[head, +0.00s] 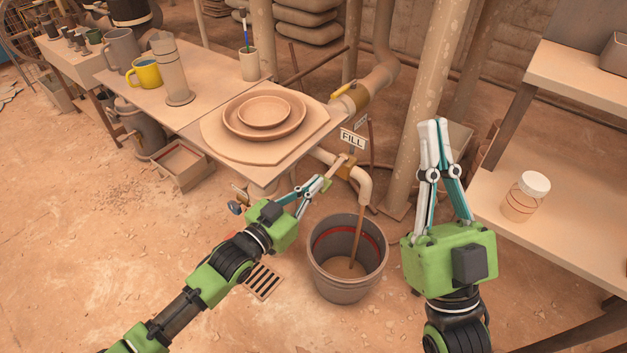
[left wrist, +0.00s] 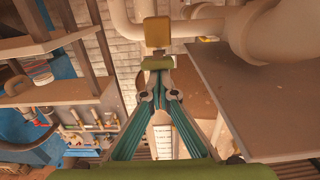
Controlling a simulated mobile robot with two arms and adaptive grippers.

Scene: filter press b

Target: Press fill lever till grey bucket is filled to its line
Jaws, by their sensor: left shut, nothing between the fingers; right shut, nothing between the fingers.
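The grey bucket (head: 347,280) stands on the floor under the spout (head: 366,186). A brown stream (head: 358,235) falls from the spout into it. Brown liquid (head: 345,268) lies low in the bucket, well below the red line (head: 335,238) on its inner wall. The fill lever (head: 328,181) has a green end and sits below the FILL sign (head: 352,139). My left gripper (head: 322,184) is shut and empty, its tips at the lever's green end, which also shows in the left wrist view (left wrist: 157,63). My right gripper (head: 432,125) is shut and empty, raised right of the bucket.
A table (head: 190,105) with stacked plates (head: 264,115), a yellow mug (head: 146,73) and other vessels stands at the left. A floor drain (head: 263,281) lies left of the bucket. Shelves with a jar (head: 525,197) stand at the right. Vertical pipes (head: 430,90) rise behind.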

